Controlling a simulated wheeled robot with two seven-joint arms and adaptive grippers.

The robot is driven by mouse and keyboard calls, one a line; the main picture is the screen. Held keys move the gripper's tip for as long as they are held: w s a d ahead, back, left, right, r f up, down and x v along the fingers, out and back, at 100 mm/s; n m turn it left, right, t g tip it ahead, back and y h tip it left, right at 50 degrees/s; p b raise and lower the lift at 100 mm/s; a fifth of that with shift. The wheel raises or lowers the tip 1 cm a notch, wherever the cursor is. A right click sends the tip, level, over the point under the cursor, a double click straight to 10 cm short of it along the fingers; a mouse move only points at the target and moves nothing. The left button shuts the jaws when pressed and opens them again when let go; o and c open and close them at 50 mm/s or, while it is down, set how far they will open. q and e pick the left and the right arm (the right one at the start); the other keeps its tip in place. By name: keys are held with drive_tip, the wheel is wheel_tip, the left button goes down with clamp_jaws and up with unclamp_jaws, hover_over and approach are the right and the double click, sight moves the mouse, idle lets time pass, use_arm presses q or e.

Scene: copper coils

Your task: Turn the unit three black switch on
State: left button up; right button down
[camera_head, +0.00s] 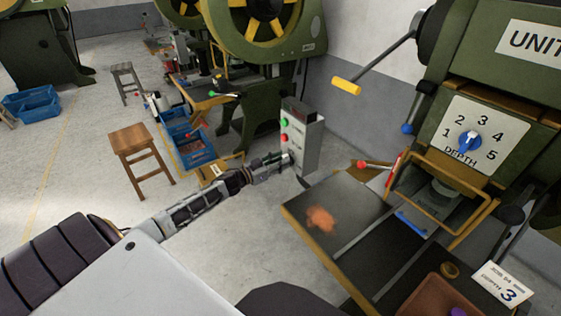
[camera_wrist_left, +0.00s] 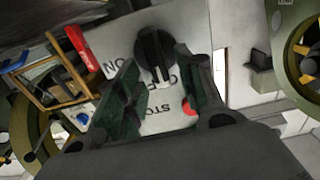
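The grey control box (camera_head: 302,135) stands left of the press marked unit 3, with a green button (camera_head: 284,123) and a red button (camera_head: 284,137) on its face. My left gripper (camera_head: 284,160) is at the lower part of that face. In the left wrist view the black switch (camera_wrist_left: 154,48) is a round knob with a ridge, on a pale panel with ON, OFF and STOP lettering. Its ridge points toward the OFF lettering. The open left fingers (camera_wrist_left: 157,60) lie on both sides of the knob; whether they touch it I cannot tell. My right gripper is out of view.
The press table (camera_head: 335,205) is close to the right of my left gripper. A press lever with a yellow handle (camera_head: 347,86) hangs above. A wooden stool (camera_head: 140,155) and blue crates (camera_head: 190,140) stand left.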

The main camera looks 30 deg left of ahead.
use_arm(q)
drive_tip(key=shift+w+d, duration=0.1)
drive_tip(key=shift+w, duration=0.1)
clamp_jaws()
idle(0.3)
